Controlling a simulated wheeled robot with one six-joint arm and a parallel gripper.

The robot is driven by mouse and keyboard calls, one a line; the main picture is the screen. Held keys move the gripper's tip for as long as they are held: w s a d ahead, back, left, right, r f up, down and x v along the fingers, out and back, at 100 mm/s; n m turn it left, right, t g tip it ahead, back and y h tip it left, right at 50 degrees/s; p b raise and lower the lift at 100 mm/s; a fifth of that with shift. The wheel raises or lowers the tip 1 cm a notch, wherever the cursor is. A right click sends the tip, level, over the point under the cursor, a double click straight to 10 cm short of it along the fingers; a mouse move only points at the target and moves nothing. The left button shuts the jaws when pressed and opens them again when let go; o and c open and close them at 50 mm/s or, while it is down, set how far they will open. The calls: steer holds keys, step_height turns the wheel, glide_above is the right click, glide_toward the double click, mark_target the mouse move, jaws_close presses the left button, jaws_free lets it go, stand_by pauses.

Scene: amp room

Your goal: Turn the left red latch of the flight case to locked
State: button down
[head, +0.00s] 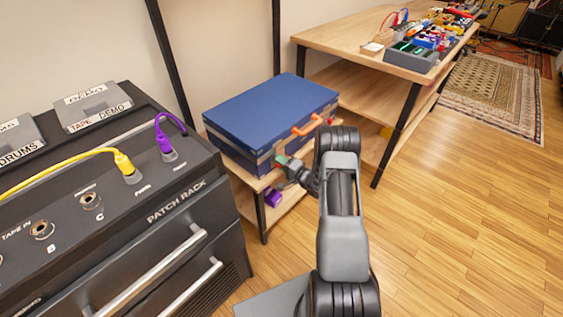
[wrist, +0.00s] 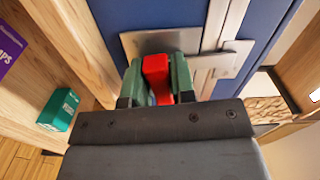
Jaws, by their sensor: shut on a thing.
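The blue flight case (head: 268,108) is closed and sits on a low wooden stand, with an orange handle (head: 306,126) on its front. My gripper (head: 283,160) is at the case's front left. In the wrist view my gripper (wrist: 158,72) is shut on the left red latch (wrist: 157,78), with a green fingertip on each side of it. The latch stands in front of a metal plate (wrist: 160,42) on the blue case. In the head view the left latch is hidden by my gripper. The right red latch (head: 331,120) shows right of the handle.
The black patch rack (head: 190,210) stands close on the left, with yellow and purple cables on top. A wooden table (head: 340,38) with tools stands behind right. A purple thing (head: 273,197) lies on the stand's lower shelf. Open wooden floor (head: 470,230) lies to the right.

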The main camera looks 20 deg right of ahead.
steer(key=shift+m, duration=0.5)
stand_by(0.3)
steer(key=c, duration=1)
jaws_free()
steer(key=p+v, duration=0.2)
steer(key=v, duration=1.1)
steer(key=shift+s+d+r, duration=0.1)
steer(key=shift+s, duration=0.3)
